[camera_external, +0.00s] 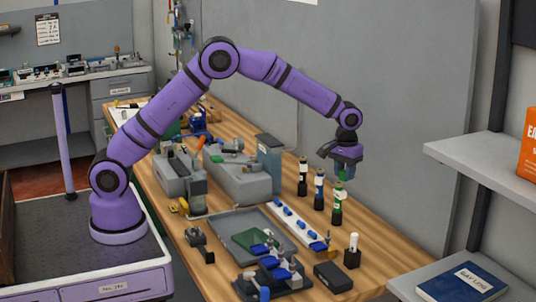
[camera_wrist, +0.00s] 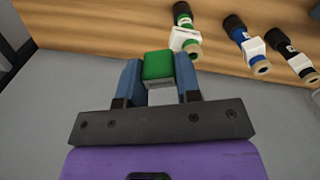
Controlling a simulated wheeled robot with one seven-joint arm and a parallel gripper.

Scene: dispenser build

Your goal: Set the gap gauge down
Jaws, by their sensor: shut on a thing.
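My gripper (camera_wrist: 161,85) has its two blue fingers closed on a small block, green on one face and pale grey on another, which I take as the gap gauge (camera_wrist: 158,65). In the external view my gripper (camera_external: 343,163) hangs in the air over the right part of the workbench. A bit of green, the gap gauge (camera_external: 341,174), shows below it, just above or in front of the green-banded bottle (camera_external: 337,207). The bottle also shows in the wrist view (camera_wrist: 184,33), apart from the block. The gauge's lower part is hard to make out.
A blue-banded bottle (camera_external: 319,190) and a black-banded bottle (camera_external: 302,177) stand in line beside the green one. A white strip with blue knobs (camera_external: 301,227), a grey tray (camera_external: 222,226), a black box (camera_external: 333,277) and a small black holder (camera_external: 352,259) crowd the wooden bench (camera_external: 388,262).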

